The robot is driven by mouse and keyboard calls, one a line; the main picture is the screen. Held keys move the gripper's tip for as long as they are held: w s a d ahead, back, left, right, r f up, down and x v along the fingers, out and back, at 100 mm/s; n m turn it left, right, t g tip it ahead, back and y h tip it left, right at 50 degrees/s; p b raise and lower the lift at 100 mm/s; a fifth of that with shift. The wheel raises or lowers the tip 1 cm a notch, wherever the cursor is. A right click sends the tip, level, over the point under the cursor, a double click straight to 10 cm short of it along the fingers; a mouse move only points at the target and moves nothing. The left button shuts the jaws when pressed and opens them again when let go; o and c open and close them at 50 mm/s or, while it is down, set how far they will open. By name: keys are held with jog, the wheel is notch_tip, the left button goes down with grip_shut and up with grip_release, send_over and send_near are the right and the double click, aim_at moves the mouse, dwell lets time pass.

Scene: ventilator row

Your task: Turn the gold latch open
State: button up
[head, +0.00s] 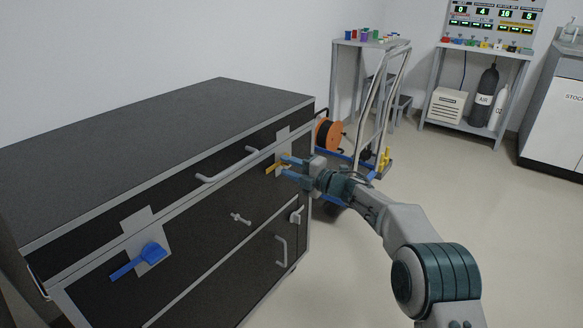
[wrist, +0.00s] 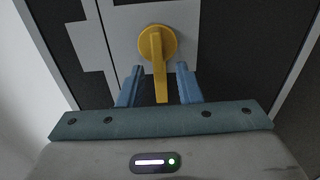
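The gold latch (wrist: 157,45) is a round yellow knob with a straight lever, mounted on a light grey plate (wrist: 186,20) on the cabinet front. In the wrist view its lever points down, toward my gripper. In the head view the gold latch (head: 276,168) is at the far right end of the cabinet front, partly hidden by my gripper (head: 284,167). In the wrist view my gripper (wrist: 158,88) is open, its two blue fingers on either side of the lever's end. Gaps show between the fingers and the lever.
The dark cabinet (head: 160,150) has a blue latch (head: 143,261) at the near left, a small grey handle (head: 240,219) and bar handles. A trolley with an orange reel (head: 328,134) stands behind my gripper. The floor to the right is clear.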

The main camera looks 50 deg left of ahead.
jog(key=p+v, duration=0.3)
jog(key=v, duration=1.1)
jog(key=shift+w, duration=0.2)
